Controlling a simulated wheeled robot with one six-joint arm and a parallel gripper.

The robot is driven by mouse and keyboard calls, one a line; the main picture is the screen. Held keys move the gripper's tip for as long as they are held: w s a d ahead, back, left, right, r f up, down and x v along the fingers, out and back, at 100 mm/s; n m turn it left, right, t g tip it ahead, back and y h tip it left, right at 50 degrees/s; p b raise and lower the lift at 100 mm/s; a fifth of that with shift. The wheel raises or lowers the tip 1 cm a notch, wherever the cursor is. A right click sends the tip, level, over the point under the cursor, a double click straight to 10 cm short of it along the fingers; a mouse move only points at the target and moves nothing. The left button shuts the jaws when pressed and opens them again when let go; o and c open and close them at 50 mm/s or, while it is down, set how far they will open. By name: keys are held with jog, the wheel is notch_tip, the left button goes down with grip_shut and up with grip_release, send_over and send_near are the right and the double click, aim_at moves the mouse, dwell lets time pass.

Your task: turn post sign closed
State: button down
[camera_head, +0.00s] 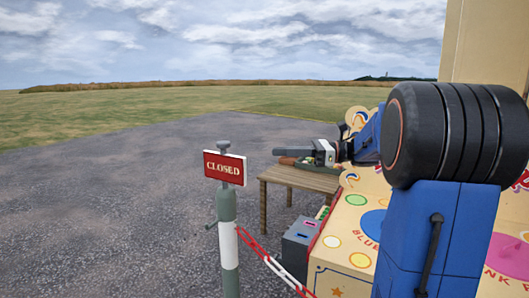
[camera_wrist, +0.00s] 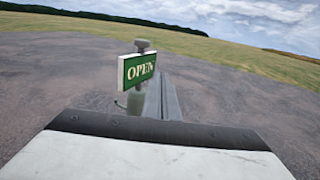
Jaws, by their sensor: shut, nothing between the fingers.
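The post sign is a small plate on top of a grey-green and white post (camera_head: 229,245). In the head view its red face (camera_head: 223,168) reads CLOSED. In the wrist view its green face (camera_wrist: 139,68) reads OPEN, on the side towards my wrist. My gripper (camera_head: 277,151) is shut and empty, its fingers level and pointing left towards the sign. In the wrist view the fingers (camera_wrist: 164,78) show just right of the sign's edge. I cannot tell whether they touch it; a gap shows in the head view.
A wooden table (camera_head: 297,178) with items on it stands below my gripper. A grey box (camera_head: 299,245) sits beside the decorated stall front (camera_head: 350,215). Open tarmac lies left.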

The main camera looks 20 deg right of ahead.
aim_at(224, 162)
jog(key=x, duration=1.2)
jog(key=shift+w+a, duration=0.25)
jog(key=shift+a, duration=0.1)
